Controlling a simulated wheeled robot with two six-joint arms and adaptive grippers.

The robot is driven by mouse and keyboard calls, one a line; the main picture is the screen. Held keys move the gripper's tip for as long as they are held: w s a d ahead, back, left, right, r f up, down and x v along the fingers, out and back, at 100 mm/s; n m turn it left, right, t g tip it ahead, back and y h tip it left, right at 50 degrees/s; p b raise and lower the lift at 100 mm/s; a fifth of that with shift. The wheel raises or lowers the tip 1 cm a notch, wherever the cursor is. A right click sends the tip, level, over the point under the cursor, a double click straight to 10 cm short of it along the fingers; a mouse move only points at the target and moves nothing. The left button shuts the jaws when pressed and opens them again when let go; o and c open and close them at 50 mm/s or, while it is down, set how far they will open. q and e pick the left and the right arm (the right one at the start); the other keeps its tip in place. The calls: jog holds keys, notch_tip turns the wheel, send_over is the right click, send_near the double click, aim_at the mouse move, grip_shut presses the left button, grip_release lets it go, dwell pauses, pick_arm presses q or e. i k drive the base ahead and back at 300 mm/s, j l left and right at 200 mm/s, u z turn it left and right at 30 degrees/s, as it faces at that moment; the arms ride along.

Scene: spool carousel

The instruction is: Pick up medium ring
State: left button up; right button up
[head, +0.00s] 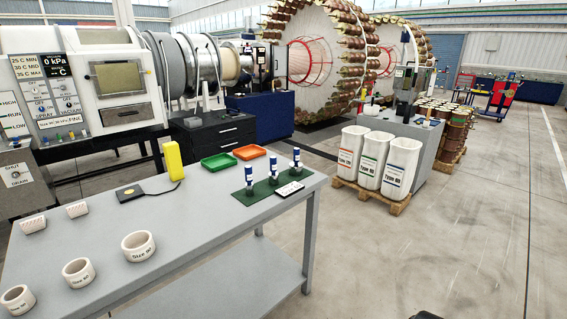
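Three white rings stand in a diagonal row along the front-left edge of the grey table (220,235) in the head view. The middle ring (79,279) looks medium in size, though its label is too small to read surely. The larger ring (139,252) is to its right and farther back. Another ring (18,302) is nearer at the lower left, close to the picture's edge. The rings stand apart from one another with their openings facing up.
Two small ridged white pieces (34,224) and (77,209) lie behind the rings. A black pad (130,193), yellow block (173,161), green tray (220,162), orange tray (249,152) and green mat (262,207) with bottles are farther back. Bare tabletop surrounds the rings.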

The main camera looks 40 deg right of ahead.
aim_at(80, 272)
jog(key=l, duration=1.7)
jog(key=i+l, duration=0.1)
jog(key=l, duration=1.55)
